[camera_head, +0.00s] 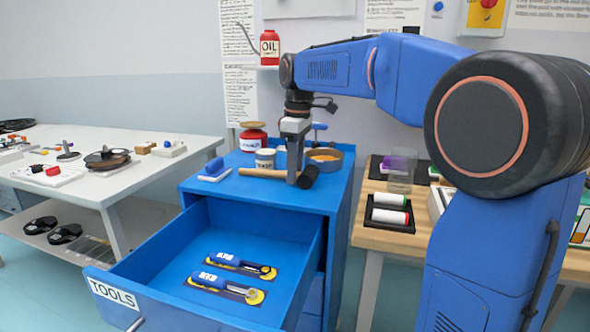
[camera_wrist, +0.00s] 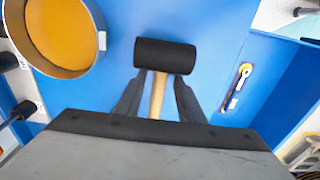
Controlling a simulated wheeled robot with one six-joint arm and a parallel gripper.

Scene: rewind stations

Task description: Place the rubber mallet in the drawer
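The rubber mallet lies on top of the blue cabinet, with a black head (camera_head: 309,177) and a wooden handle (camera_head: 262,173) pointing left. In the wrist view its black head (camera_wrist: 165,56) is just beyond my fingertips and its handle (camera_wrist: 157,96) runs back between them. My gripper (camera_wrist: 158,92) is open, with a finger on each side of the handle and a gap showing on both sides. In the head view my gripper (camera_head: 291,180) points down at the handle close to the head. The drawer labelled TOOLS (camera_head: 170,262) is pulled open below and in front.
Two blue-handled tools (camera_head: 226,285) lie in marked recesses in the drawer, with free floor around them.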

